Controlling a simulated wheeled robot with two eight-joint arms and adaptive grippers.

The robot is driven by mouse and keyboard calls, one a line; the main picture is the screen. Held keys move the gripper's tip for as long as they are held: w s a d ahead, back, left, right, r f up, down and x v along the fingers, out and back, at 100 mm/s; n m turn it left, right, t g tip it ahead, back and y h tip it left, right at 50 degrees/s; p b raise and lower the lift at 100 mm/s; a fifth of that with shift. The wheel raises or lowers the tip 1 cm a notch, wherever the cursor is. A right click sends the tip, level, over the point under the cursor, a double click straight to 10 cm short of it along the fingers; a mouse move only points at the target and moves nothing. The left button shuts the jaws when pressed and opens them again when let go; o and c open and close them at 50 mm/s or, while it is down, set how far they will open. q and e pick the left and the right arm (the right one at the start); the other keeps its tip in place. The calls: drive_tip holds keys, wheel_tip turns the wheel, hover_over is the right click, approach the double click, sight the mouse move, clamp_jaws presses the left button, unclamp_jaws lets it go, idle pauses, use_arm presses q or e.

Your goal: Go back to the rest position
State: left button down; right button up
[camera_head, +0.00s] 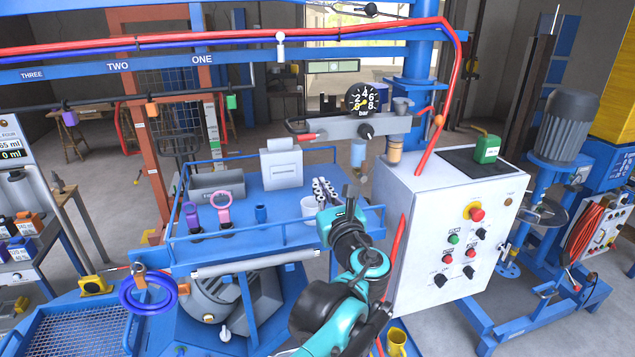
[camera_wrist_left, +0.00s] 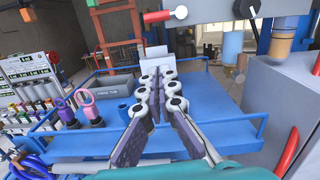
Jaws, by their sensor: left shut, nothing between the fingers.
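My left gripper (camera_head: 321,187) is teal with grey jointed fingers and reaches out over the blue railed table (camera_head: 262,205), near its right end. In the left wrist view the fingers (camera_wrist_left: 157,76) come together at their tips with nothing between them. They are shut and empty. They partly cover the white box (camera_head: 282,165) in the wrist view. My right gripper is in neither view.
A white control cabinet (camera_head: 415,235) with buttons stands close to the right of my left arm. A pressure gauge (camera_head: 363,100) and a grey bar hang above the table. Pink (camera_head: 223,206) and purple (camera_head: 190,216) ring-handled tools and a blue cup (camera_head: 261,213) stand on the table.

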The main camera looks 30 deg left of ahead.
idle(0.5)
use_arm(q)
drive_tip(key=s+d+f+n+g+h+b, duration=0.1)
drive_tip(key=s+f+n+h+b, duration=0.25)
drive_tip(key=f, duration=0.75)
drive_tip(key=s+d+f+n+g+h+b, duration=0.1)
drive_tip(key=s+d+f+n+b, duration=0.15)
drive_tip(key=f+n+b, duration=0.6)
drive_tip(key=s+f+n+g+h+b, duration=0.1)
drive_tip(key=s+f+g+h+b, duration=0.2)
drive_tip(key=f, duration=1)
drive_tip(key=s+d+f+n+h+b, duration=0.3)
drive_tip(key=d+f+n+b, duration=0.3)
drive_tip(key=f, duration=0.5)
drive_tip(key=s+d+f+n+h+b, duration=0.3)
drive_tip(key=d+f+n+b, duration=0.3)
drive_tip(key=f, duration=0.5)
drive_tip(key=shift+s+d+h, duration=0.35)
drive_tip(key=shift+s+d, duration=0.25)
drive_tip(key=shift+d, duration=0.45)
